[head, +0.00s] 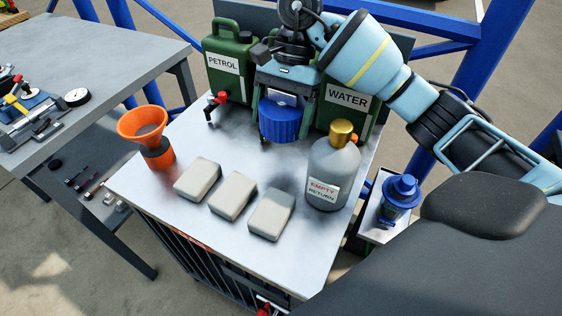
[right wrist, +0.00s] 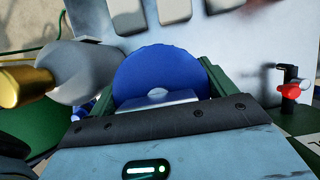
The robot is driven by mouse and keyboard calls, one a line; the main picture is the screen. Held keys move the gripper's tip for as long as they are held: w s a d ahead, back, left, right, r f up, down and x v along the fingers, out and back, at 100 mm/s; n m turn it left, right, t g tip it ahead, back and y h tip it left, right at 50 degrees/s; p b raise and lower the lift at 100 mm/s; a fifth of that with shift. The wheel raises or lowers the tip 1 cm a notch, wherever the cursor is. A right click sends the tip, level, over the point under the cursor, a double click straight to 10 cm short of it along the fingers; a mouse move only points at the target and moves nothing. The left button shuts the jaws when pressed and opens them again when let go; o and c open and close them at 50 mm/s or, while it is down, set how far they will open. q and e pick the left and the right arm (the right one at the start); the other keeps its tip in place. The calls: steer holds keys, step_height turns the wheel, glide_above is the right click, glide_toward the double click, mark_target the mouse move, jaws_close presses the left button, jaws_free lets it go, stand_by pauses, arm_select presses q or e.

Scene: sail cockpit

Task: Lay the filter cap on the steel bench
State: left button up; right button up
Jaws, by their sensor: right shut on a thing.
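The filter cap (head: 280,120) is blue with a ribbed rim. My right gripper (head: 282,100) is shut on it and holds it at the back of the steel bench (head: 200,247), between the two green cans. In the right wrist view the cap (right wrist: 162,70) shows as a blue disc between the green-edged fingers (right wrist: 160,88). The bench top shows beyond it. I cannot tell whether the cap touches the bench. My left gripper is not in view.
A petrol can (head: 228,62), a water can (head: 345,98) and a grey bottle (head: 333,170) flank the cap. An orange funnel (head: 143,125) and three pale blocks (head: 233,203) stand in front. A blue filter body (head: 400,196) sits on a side shelf. The bench's front strip is clear.

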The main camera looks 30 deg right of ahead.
glide_above(278, 166)
steer(key=d, duration=0.1)
steer(key=f, duration=0.5)
steer(key=shift+w+d+f, duration=0.1)
steer(key=shift+w+f, duration=0.1)
steer(key=shift+w, duration=0.15)
steer(key=shift+f, duration=2.25)
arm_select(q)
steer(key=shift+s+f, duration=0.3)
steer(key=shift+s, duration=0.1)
arm_select(e)
steer(key=shift+f+b, duration=0.2)
steer(key=shift+b, duration=0.15)
steer(key=o, duration=1)
steer(key=shift+c, duration=0.2)
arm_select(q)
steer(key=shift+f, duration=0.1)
arm_select(e)
steer(key=shift+r, duration=0.1)
steer(key=shift+r, duration=0.1)
